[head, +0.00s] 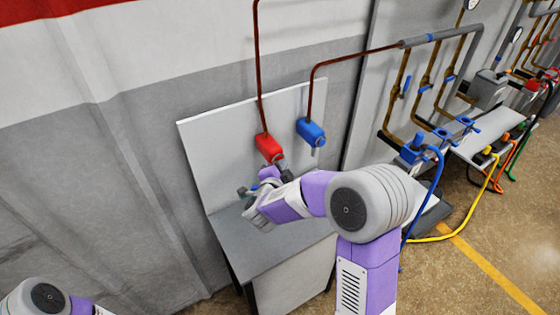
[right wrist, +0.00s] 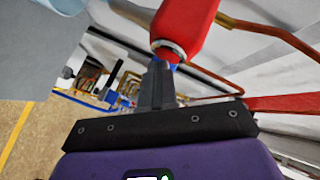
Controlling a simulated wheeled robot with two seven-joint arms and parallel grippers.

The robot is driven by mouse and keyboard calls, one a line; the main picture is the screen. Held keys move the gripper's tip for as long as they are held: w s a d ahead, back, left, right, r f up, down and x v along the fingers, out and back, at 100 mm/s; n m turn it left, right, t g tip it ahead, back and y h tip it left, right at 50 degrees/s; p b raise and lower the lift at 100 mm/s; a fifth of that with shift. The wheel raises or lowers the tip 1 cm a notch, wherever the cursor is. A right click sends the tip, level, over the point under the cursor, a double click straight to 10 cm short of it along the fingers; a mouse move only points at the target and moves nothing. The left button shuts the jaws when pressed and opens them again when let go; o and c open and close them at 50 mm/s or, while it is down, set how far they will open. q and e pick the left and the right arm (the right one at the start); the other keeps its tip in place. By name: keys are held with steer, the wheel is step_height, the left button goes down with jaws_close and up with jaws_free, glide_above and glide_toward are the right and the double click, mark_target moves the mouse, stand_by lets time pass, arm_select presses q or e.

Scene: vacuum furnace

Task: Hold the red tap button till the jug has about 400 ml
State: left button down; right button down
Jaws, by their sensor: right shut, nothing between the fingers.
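The red tap (head: 266,147) is on the upright back panel of a grey bench, at the end of a thin copper pipe. In the right wrist view the red tap (right wrist: 185,25) is close up, with a silver ring at its lower end. My right gripper (right wrist: 158,72) is shut and empty, its fingertips close by this end. I cannot tell whether they touch it. A separate red button and the jug cannot be made out; my right arm covers part of the bench under the taps. My left gripper is out of view.
A blue tap (head: 311,132) is just right of the red one. The bench top (head: 265,240) is clear in front. Further right are pipes, blue valves and a blue hose (head: 437,185) by a yellow floor line.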

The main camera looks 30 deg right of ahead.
steer(key=shift+s, duration=0.1)
stand_by(0.7)
steer(key=shift+s, duration=0.75)
steer(key=shift+s, duration=0.1)
steer(key=s, duration=0.1)
steer(key=s+b, duration=0.1)
steer(key=s, duration=0.2)
steer(key=shift+s+d, duration=0.25)
steer(key=shift+s, duration=0.15)
